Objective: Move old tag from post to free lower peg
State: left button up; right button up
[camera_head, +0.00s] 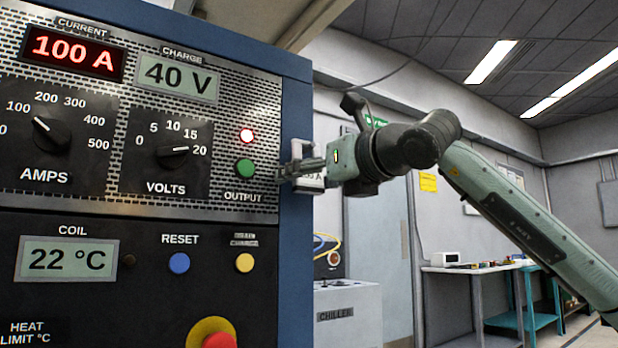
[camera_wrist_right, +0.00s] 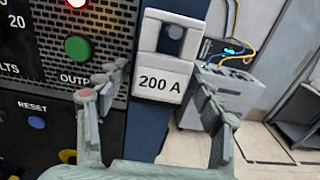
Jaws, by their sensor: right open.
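A white tag (camera_wrist_right: 163,82) printed "200 A" hangs upright at the blue edge of the cabinet in the right wrist view. Its upper part has a dark square opening with a small rounded peg end (camera_wrist_right: 175,32) showing in it. In the head view the tag (camera_head: 313,178) is mostly hidden behind my right gripper (camera_head: 290,171). In the wrist view my right gripper (camera_wrist_right: 158,108) is open, with one finger on each side of the tag and a gap to it. No free lower peg can be made out. My left gripper is in neither view.
The power cabinet's front panel (camera_head: 200,222) with dials, displays and buttons fills the left of the head view; its blue edge (camera_head: 296,240) is close to my right gripper. A grey chiller unit (camera_head: 348,312) stands behind. A bench (camera_head: 475,268) is at the far right.

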jog(key=c, duration=0.9)
jog(key=shift+r, duration=0.15)
jog(key=shift+r, duration=0.3)
jog(key=shift+s, duration=0.1)
jog(key=shift+r+b+v, duration=0.2)
jog(key=shift+b+v, duration=0.65)
jog(key=shift+v, duration=1)
jog(key=shift+r+b+v, duration=0.15)
jog(key=shift+b+v, duration=0.7)
jog(key=shift+v, duration=1)
